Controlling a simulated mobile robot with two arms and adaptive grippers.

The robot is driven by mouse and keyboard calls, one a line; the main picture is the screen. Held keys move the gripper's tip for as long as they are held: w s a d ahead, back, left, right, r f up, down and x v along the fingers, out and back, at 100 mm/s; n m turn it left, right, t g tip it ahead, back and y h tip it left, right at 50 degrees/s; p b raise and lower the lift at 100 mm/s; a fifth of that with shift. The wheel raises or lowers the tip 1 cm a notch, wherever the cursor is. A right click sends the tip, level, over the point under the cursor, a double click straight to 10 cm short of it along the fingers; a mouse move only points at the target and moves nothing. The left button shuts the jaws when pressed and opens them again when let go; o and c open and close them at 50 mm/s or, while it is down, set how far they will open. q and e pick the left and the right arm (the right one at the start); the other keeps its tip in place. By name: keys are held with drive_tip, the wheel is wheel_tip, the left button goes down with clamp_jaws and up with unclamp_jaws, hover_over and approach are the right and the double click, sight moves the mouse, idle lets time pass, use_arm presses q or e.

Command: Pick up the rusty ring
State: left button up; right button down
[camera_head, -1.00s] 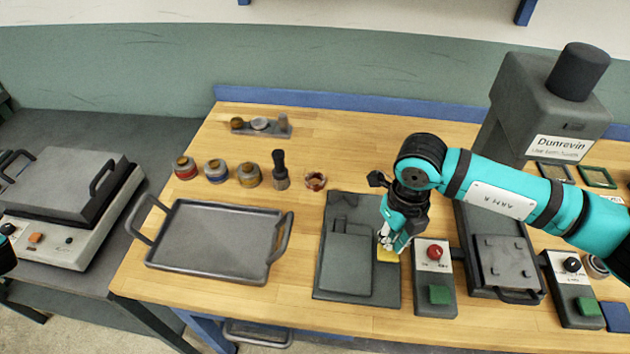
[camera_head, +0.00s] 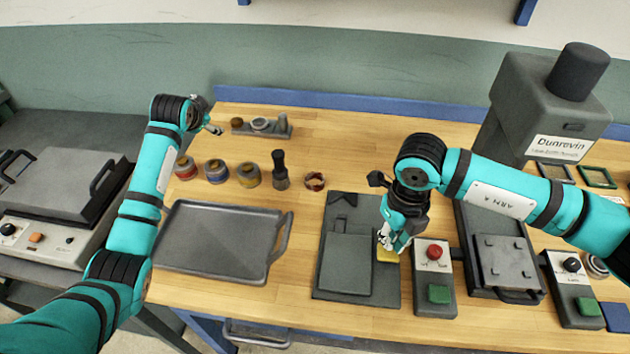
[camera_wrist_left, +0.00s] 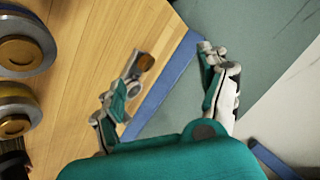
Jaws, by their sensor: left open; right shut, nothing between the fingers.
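A small brown, rusty-looking ring (camera_head: 237,122) sits at the left end of a small dark rack (camera_head: 272,130) at the back of the wooden table. Brown also shows beside the left finger in the left wrist view (camera_wrist_left: 146,62); the finger partly hides the rack there. My left gripper (camera_head: 214,128) is open and empty, just left of the rack, and its fingers show spread in the left wrist view (camera_wrist_left: 168,62). My right gripper (camera_head: 387,243) is shut and points down at a yellow piece (camera_head: 388,255); I cannot tell if they touch.
Several round jars (camera_head: 216,170) and a dark brush-like tool (camera_head: 280,170) stand in front of the rack. A small reddish ring-shaped item (camera_head: 315,181) lies beside them. A grey handled tray (camera_head: 220,244) is nearer. Bare wood lies right of the rack.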

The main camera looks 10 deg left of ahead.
use_arm(q)
drive_tip(key=w+d+r+m+h, duration=0.2)
drive_tip(key=d, duration=0.6)
drive_tip(key=w+d+r+m+h, duration=0.1)
drive_tip(key=d+r+m+h, duration=0.1)
drive_tip(key=d, duration=0.6)
drive_tip(key=m+g, duration=0.4)
drive_tip(key=g, duration=0.2)
hover_over(314, 177)
drive_tip(key=w, duration=0.2)
drive_tip(key=f, duration=0.2)
drive_tip(key=s+a+g, duration=0.1)
drive_tip(key=s+g, duration=0.2)
drive_tip(key=s, duration=0.2)
drive_tip(key=shift+g+y, duration=0.3)
drive_tip(key=shift+g, duration=0.1)
drive_tip(key=f, duration=0.6)
drive_tip(key=shift+d+f, duration=0.3)
drive_tip(key=shift+f, duration=0.05)
drive_tip(key=shift+w+d+f, duration=0.1)
drive_tip(key=shift+w+f, duration=0.05)
drive_tip(key=shift+f, duration=0.85)
drive_tip(key=shift+w+d+f, duration=0.15)
drive_tip(key=shift+w+f, duration=0.05)
drive_tip(key=shift+f, duration=0.85)
drive_tip(key=shift+w+d+f, duration=0.1)
drive_tip(key=shift+w+f, duration=0.05)
drive_tip(key=shift+f, duration=0.85)
drive_tip(key=c, duration=1.4)
